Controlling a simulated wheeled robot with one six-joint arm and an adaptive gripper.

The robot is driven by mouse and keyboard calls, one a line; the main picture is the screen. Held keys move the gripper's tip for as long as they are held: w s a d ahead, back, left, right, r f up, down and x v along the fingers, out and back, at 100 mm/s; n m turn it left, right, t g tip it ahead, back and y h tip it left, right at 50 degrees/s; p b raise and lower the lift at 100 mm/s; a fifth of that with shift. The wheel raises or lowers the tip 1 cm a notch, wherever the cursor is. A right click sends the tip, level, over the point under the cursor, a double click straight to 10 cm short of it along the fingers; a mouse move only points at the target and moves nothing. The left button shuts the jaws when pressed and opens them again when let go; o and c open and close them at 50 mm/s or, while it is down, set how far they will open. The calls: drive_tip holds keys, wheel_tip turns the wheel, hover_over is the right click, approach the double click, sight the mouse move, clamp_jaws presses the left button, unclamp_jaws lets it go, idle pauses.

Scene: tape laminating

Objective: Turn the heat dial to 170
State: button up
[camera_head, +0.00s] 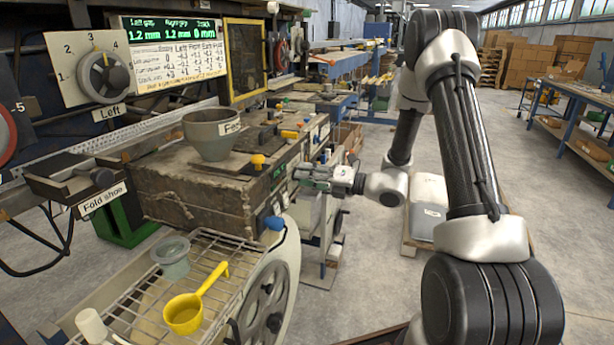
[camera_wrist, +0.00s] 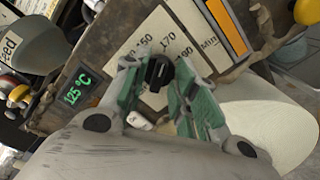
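The heat dial is a small black knob (camera_wrist: 158,72) on a pale scale plate (camera_wrist: 188,22) in the wrist view. I can read 150 and 170 on the plate, with more numbers partly covered. The green digital display (camera_wrist: 77,90) beside it reads 125 °C. My gripper (camera_wrist: 160,84) has its green-padded fingers on either side of the knob. They look open, with a narrow gap around it; contact cannot be made out. In the head view my gripper (camera_head: 318,178) is at the right end of the machine, and the dial cannot be made out there.
A grey hopper (camera_head: 212,133) stands on the machine. A wire rack (camera_head: 150,300) with a yellow scoop (camera_head: 190,309) lies in front, by a large handwheel (camera_head: 265,300). The Left dial (camera_head: 105,76) is at upper left. The floor to the right is mostly open.

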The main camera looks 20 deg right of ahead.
drive_tip(key=v, duration=1.2)
idle(0.4)
